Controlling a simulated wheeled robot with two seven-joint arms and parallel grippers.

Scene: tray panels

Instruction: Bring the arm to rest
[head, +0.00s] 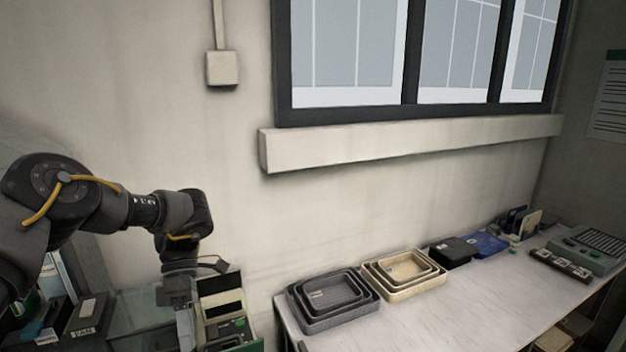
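My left arm comes in from the left and bends down over the glass-topped area at the lower left. My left gripper (182,312) points down beside a box of panels (222,310). Its fingertips are hard to make out, so I cannot tell whether it is open or holds anything. My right gripper is not in view.
A white table (440,318) holds nested dark grey trays (333,300), nested beige trays (404,274), a black box (452,251) and a blue item (487,244). A grey device (590,248) stands at the right. The table's front middle is clear. A window ledge (410,142) juts above.

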